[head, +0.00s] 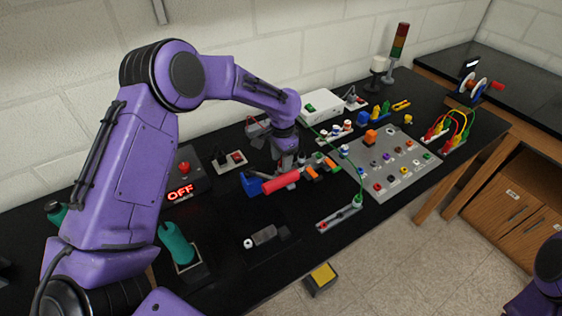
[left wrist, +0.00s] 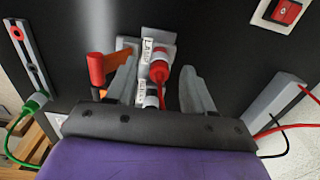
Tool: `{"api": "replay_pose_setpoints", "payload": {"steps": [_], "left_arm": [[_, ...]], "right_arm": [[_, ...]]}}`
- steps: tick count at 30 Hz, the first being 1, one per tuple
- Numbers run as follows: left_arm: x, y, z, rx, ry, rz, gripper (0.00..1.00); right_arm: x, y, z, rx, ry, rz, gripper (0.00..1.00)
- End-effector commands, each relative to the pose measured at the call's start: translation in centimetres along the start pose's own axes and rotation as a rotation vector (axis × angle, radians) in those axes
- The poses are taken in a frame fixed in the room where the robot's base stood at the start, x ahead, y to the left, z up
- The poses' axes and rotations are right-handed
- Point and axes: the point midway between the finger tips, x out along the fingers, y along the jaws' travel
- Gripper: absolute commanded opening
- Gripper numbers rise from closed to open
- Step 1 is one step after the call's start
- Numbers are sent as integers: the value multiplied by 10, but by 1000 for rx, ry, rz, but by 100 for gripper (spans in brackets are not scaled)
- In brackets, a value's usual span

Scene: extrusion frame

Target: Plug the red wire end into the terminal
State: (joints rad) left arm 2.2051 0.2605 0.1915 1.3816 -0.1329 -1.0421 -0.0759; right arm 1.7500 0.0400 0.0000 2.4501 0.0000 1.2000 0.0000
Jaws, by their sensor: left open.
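My left gripper (head: 287,165) is open above the black bench. In the left wrist view its two grey fingers (left wrist: 158,92) stand apart. Between them is a grey terminal block (left wrist: 130,45) with small white labels. A red wire end (left wrist: 158,70) with a pale collar lies over the block, closer to the right finger. Its thin red wire runs down towards my wrist. I cannot tell whether the red end is seated in the block. Neither finger clearly touches it. In the head view my gripper hides the terminal. My right gripper is out of view.
A red cylinder (head: 281,182) and orange pieces (head: 313,169) lie close beside my left gripper. A rail with a green plug (head: 357,201) stands at the bench's front. A grey box (left wrist: 280,97) has black and red wires. A control panel (head: 385,190) stands to the right.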

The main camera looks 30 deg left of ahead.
Motion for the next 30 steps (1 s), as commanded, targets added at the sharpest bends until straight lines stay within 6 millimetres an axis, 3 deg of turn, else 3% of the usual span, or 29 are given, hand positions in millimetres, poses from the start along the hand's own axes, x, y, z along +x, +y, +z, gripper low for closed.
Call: {"api": "replay_pose_setpoints", "payload": {"steps": [12, 18, 30], "left_arm": [[-81, -1, -1, 0, 2, -3, 52], [-91, 0, 0, -1, 0, -1, 52], [-91, 0, 0, 0, 0, -1, 52]], "right_arm": [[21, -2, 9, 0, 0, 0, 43], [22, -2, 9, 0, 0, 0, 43], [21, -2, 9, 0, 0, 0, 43]]}}
